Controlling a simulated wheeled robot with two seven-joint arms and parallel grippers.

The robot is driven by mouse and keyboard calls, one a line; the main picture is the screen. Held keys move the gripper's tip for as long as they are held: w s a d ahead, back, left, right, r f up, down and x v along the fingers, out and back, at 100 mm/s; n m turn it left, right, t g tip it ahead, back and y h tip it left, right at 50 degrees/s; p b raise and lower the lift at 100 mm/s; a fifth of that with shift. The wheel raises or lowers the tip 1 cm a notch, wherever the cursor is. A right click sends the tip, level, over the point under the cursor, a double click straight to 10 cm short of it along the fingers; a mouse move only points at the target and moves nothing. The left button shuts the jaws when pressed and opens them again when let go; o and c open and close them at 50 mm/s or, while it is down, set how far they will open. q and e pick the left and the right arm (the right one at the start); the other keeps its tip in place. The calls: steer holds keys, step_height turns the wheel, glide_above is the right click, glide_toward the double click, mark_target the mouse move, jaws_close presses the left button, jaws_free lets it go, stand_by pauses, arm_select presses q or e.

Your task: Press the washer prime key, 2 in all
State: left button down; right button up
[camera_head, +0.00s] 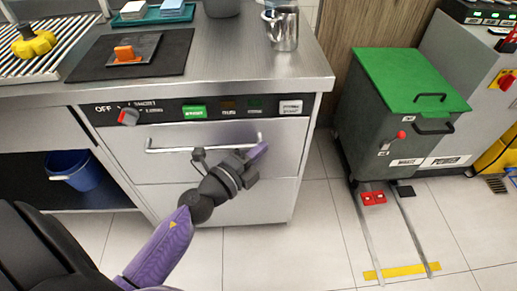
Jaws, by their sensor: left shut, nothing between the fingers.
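The washer (215,203) is a steel front under the counter with a dark control panel (165,111) along its top. The panel has a red and grey knob (129,117) beside "OFF", a lit green key (194,112), a brown key (228,108), a dark green key (256,106) and a white key (290,107) at the right end. The small key labels are hard to read, so I cannot tell for sure which is prime. My left gripper (258,151) is shut and empty, in front of the washer, below the white key and near the handle's right end. My right gripper is not in view.
A handle bar (205,146) runs across the washer front below the panel. The counter (230,62) above holds a metal jug (282,30) and a black mat (85,62). A grey bin with a green lid (405,78) stands right. The floor between is clear.

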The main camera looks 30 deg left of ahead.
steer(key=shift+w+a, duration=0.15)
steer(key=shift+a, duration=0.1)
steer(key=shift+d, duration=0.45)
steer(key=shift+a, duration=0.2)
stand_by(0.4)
